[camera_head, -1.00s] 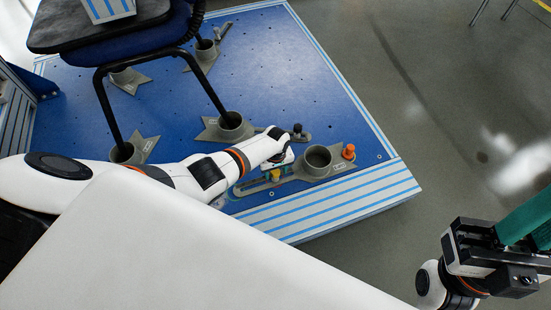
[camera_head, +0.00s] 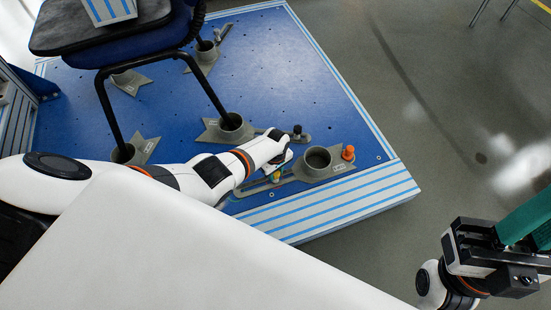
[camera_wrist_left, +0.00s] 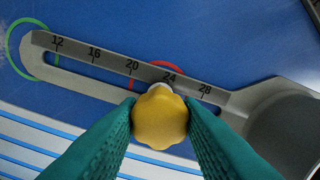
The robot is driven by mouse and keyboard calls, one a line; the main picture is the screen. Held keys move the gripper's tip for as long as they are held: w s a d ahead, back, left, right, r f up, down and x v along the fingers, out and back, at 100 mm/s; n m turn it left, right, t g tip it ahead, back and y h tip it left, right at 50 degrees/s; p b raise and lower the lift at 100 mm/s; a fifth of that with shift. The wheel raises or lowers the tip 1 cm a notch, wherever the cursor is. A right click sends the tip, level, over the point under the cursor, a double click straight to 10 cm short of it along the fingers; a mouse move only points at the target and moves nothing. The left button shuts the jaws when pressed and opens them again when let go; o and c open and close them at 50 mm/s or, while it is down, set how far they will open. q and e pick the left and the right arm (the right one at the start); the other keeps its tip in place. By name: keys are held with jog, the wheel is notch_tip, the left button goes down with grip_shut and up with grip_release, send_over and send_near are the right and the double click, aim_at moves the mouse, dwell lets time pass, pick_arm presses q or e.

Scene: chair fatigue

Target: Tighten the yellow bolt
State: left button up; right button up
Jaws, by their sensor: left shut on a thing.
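The yellow bolt (camera_wrist_left: 160,118) has a lobed knob head. It sits in the slot of a grey scaled bracket (camera_wrist_left: 95,62), near the 24 mark, in the left wrist view. My left gripper (camera_wrist_left: 159,108) is shut on the knob, with a green finger on each side. In the head view the bolt (camera_head: 277,178) shows as a small yellow spot under my left gripper (camera_head: 280,170), partly hidden by it. My right gripper (camera_head: 525,225) is at the right edge, away from the platform. Its green fingers run out of frame, so its opening is unclear.
The blue platform (camera_head: 275,70) has a striped front edge. A grey cup (camera_head: 317,160) and an orange knob (camera_head: 348,153) are right of the bolt. A chair (camera_head: 110,50) stands with its legs in grey cups at the left. Clear floor lies to the right.

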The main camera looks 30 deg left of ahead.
pick_arm(q)
jog(key=m, duration=0.4)
jog(key=m, duration=0.4)
dwell(0.4)
jog(key=m, duration=0.4)
dwell(0.3)
